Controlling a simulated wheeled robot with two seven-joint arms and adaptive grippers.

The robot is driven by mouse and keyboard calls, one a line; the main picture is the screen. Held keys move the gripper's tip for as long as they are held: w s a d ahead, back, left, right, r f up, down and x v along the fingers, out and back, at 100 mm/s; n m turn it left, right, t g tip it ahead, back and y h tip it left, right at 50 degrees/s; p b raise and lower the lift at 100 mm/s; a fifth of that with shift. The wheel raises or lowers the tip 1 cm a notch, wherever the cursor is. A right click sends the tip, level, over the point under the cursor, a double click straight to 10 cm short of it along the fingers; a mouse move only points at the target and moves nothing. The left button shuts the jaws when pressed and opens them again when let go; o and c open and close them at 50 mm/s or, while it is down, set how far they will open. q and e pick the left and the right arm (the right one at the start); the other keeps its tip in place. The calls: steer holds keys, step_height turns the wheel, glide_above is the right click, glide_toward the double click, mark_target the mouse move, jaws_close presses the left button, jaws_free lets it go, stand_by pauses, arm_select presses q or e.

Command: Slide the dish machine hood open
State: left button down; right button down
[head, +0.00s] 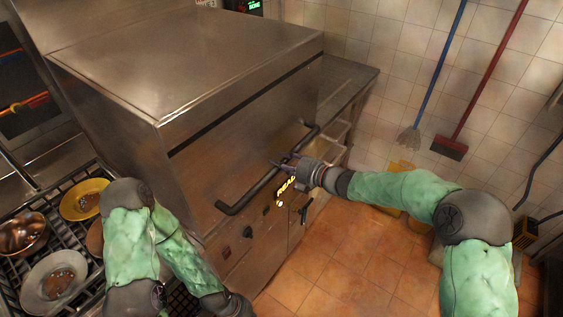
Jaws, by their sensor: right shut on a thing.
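The dish machine hood (190,62) is a large stainless steel box in the upper left and middle of the head view. A dark slit runs along its front face. A dark bar handle (238,203) crosses the machine's front below that slit. My right gripper (284,164) reaches in from the right and is shut on the handle, right of its middle; its fingertips are small and partly hidden. My left arm bends down at the lower left, and its gripper is outside the picture.
A dish rack (22,274) with a yellow plate (74,209), a metal bowl (22,234) and a grey bowl (38,292) stands at left. A steel counter (345,80) adjoins the machine. A blue-handled mop (432,75) and red-handled broom (487,80) lean on the tiled wall.

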step_height(320, 180, up, 32)
steer(key=p, duration=2)
steer(key=c, duration=0.8)
jaws_free()
steer(key=shift+c, duration=0.2)
steer(key=v, duration=1.2)
steer(key=shift+f, duration=0.1)
